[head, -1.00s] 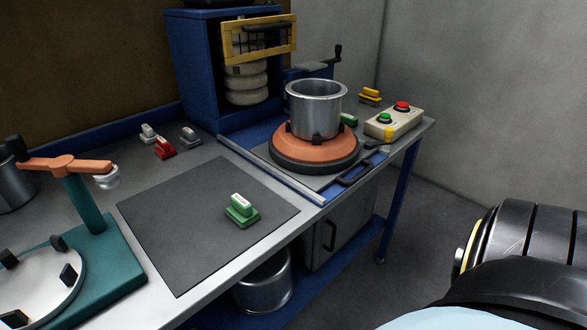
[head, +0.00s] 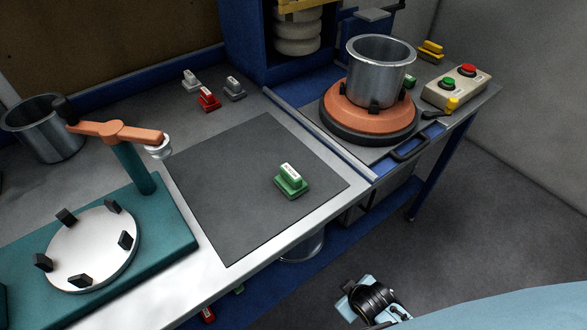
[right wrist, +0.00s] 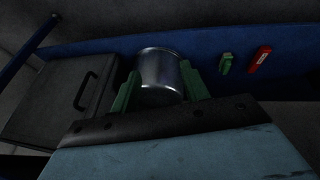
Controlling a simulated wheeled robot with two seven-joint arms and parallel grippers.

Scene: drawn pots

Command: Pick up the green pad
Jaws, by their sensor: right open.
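A green pad (head: 291,181) with a white-labelled top sits on the dark mat (head: 225,205) on the bench. Another green pad (head: 410,82) is partly hidden behind the pot on the turntable. A third lies low under the bench (head: 238,290), mostly hidden; a green pad on the blue shelf also shows in the right wrist view (right wrist: 226,63). My right gripper (right wrist: 159,72) shows green fingers spread apart and empty, with a metal pot beyond them and the shelf's green pad to their right. My left gripper is out of view.
A red pad (right wrist: 260,59) lies beside the shelf's green pad. Red and grey pads (head: 208,98) stand behind the mat. A teal stand (head: 160,225) is left of the mat, an orange turntable with a pot (head: 380,70) right. The mat around its pad is clear.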

